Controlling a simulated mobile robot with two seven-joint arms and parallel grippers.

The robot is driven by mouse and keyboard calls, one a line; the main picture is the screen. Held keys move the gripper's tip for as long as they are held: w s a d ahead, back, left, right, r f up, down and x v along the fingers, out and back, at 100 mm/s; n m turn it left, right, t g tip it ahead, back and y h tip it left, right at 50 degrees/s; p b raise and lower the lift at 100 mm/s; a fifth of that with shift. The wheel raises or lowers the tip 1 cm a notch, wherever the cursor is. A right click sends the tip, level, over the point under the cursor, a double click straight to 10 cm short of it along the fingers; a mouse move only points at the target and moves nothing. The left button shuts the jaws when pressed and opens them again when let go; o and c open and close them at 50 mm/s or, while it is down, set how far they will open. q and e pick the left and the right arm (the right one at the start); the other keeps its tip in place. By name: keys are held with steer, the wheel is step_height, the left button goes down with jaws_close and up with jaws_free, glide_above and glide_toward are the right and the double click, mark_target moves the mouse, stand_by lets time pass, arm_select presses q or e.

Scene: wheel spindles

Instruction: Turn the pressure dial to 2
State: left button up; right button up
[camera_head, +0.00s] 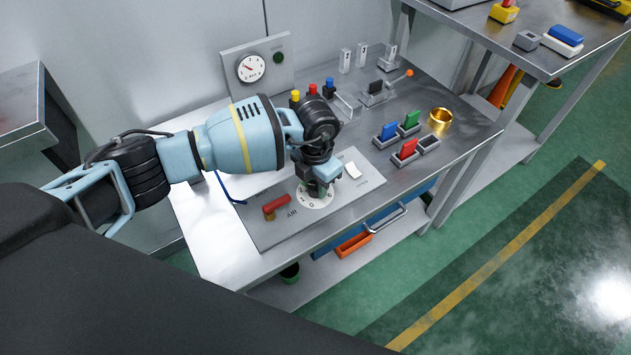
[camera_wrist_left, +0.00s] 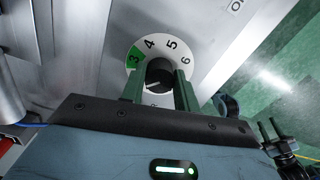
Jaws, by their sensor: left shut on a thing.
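The pressure dial (camera_head: 314,201) is a white numbered disc on the grey panel, partly covered by my left gripper (camera_head: 319,187) in the head view. In the left wrist view the dial (camera_wrist_left: 172,47) shows 3, 4, 5 and 6, with a green patch by the 3. My left gripper (camera_wrist_left: 160,88) has its two green fingers shut on the dark dial knob (camera_wrist_left: 160,70). A pale line shows on the knob's near side; which number it marks cannot be told. The lower numbers are hidden by the gripper.
A round gauge (camera_head: 251,68) stands behind my left arm.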

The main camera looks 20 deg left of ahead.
mark_target(315, 185)
arm_select(q)
steer(key=o, duration=1)
steer(key=shift+c, duration=0.2)
steer(key=shift+r, duration=0.1)
step_height(315, 185, up, 8)
steer(key=shift+f, duration=0.15)
